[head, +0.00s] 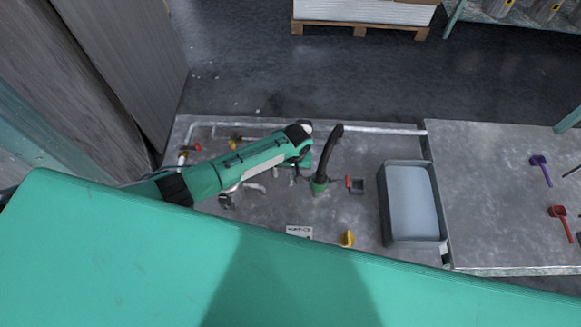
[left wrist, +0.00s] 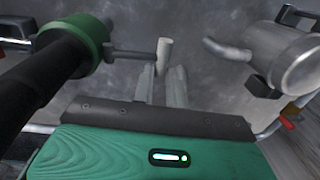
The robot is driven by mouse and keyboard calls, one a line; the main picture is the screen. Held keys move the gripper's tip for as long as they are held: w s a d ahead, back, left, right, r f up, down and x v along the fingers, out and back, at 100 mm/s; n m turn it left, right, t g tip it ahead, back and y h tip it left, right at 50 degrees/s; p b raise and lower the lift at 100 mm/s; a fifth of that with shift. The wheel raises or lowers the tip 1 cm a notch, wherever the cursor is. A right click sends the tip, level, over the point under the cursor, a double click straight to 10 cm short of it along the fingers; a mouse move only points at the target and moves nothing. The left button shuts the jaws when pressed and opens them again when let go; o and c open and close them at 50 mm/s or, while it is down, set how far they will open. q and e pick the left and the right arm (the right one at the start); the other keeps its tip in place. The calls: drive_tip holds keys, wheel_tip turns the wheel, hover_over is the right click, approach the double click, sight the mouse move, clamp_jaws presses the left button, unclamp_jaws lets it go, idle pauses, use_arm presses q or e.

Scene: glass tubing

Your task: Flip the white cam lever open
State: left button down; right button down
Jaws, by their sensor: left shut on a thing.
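The white cam lever (left wrist: 164,52) is a short pale peg in the left wrist view. It stands at the end of a grey rod coming from a green fitting (left wrist: 72,42) with a black hose. My left gripper (left wrist: 162,74) is shut on the lever, with its two fingers on either side of the lower part. In the head view the green fitting (head: 320,186) stands just right of my left wrist. My left gripper's fingers and the lever are too small and hidden there to tell apart. My right gripper is not in view.
A metal vessel (left wrist: 285,60) with a spout is close on the right in the left wrist view. In the head view a grey tray (head: 432,238) stands to the right. A yellow knob (head: 346,238) and a white label (head: 299,231) are nearer. A pipe (head: 370,130) runs along the back.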

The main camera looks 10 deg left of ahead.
use_arm(q)
drive_tip(key=shift+r+y, duration=0.15)
drive_tip(key=shift+y, duration=0.15)
drive_tip(key=c, duration=1.4)
unclamp_jaws()
drive_tip(key=shift+r, duration=0.15)
wheel_tip(320, 180, up, 14)
drive_tip(key=d+b, duration=0.1)
drive_tip(key=b, duration=0.1)
drive_tip(key=shift+w+d+f, duration=0.2)
drive_tip(key=shift+d+f, duration=0.05)
drive_tip(key=shift+d, duration=0.05)
